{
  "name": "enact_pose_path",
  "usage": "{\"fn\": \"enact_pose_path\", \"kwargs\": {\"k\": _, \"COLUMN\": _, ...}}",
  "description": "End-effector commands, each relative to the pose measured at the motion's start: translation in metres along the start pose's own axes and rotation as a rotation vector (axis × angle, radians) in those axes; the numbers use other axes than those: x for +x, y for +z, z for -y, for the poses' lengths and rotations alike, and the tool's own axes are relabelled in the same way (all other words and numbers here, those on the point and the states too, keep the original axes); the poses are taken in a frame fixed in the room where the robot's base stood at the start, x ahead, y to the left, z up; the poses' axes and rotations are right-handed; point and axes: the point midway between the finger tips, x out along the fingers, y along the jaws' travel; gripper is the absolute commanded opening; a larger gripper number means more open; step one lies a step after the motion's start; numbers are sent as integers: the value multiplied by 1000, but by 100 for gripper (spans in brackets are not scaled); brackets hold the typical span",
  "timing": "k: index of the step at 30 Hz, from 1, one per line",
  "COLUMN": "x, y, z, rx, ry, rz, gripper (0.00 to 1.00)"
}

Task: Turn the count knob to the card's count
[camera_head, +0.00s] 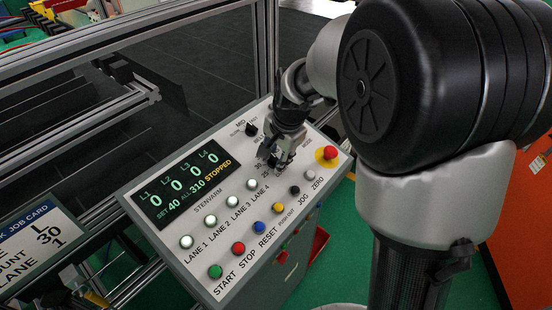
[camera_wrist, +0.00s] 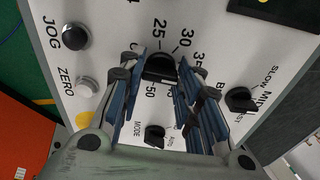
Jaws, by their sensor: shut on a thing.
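The count knob (camera_wrist: 159,69) is a black knob on the white panel, with 25, 30, 35 and 50 legible around it. My gripper (camera_wrist: 161,73) has its blue-lined fingers on both sides of the knob, shut on it. Its pointer mark cannot be made out. In the head view my gripper (camera_head: 273,158) is low over the panel and hides the knob. The display (camera_head: 180,187) reads SET 40, ALL 310, STOPPED, with zeros for all lanes.
The mode knob (camera_wrist: 155,136) and speed knob (camera_wrist: 240,99) sit close to the fingers. JOG (camera_wrist: 75,36) and ZERO (camera_wrist: 87,86) buttons are nearby. A red button (camera_head: 329,153) on yellow is at the panel's right. Metal framing (camera_head: 265,60) stands behind the panel.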

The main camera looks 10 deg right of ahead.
Motion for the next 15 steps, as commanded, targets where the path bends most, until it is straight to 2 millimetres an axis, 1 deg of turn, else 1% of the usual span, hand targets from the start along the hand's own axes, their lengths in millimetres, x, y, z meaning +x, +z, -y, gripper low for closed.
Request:
{"fn": "enact_pose_path", "kwargs": {"k": 1, "x": 2, "y": 0, "z": 0, "rx": -42, "ry": -7, "rz": -1, "gripper": 8}}
{"fn": "enact_pose_path", "kwargs": {"k": 15, "x": 3, "y": -1, "z": -2, "rx": -485, "ry": -52, "rz": -2, "gripper": 8}}
